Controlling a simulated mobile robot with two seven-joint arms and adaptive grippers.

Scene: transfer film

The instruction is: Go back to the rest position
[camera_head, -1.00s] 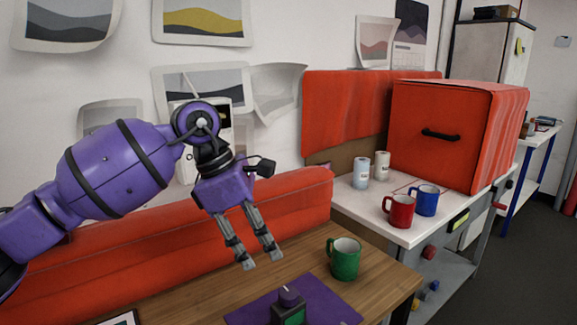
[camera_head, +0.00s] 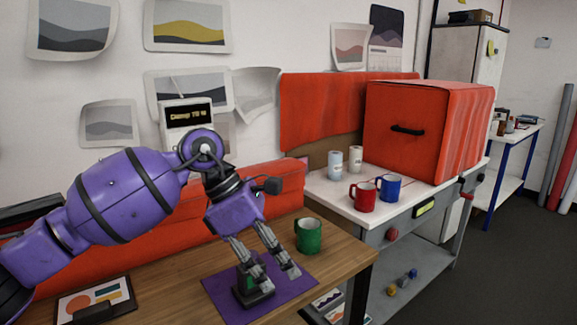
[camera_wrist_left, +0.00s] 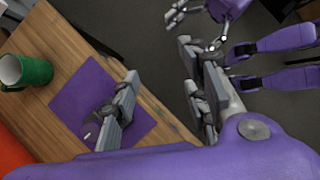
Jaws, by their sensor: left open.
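My left gripper (camera_head: 278,278) is open and empty above the purple mat (camera_head: 215,287) on the wooden table. Its fingers partly cover a small dark device (camera_head: 247,287) with a green part, standing on the mat. A green mug (camera_head: 307,236) stands upright just beyond the mat, apart from the gripper. In the left wrist view the open fingers (camera_wrist_left: 160,103) frame mat and floor, with the mug (camera_wrist_left: 28,74) at the left. Purple and grey parts of my own body show at the top right there.
A white workbench (camera_head: 335,193) to the right bears a red mug (camera_head: 362,197), a blue mug (camera_head: 389,188), two pale cans (camera_head: 355,159) and a large red box (camera_head: 428,130). A framed picture (camera_head: 98,299) lies at the table's left. Open floor lies at the right.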

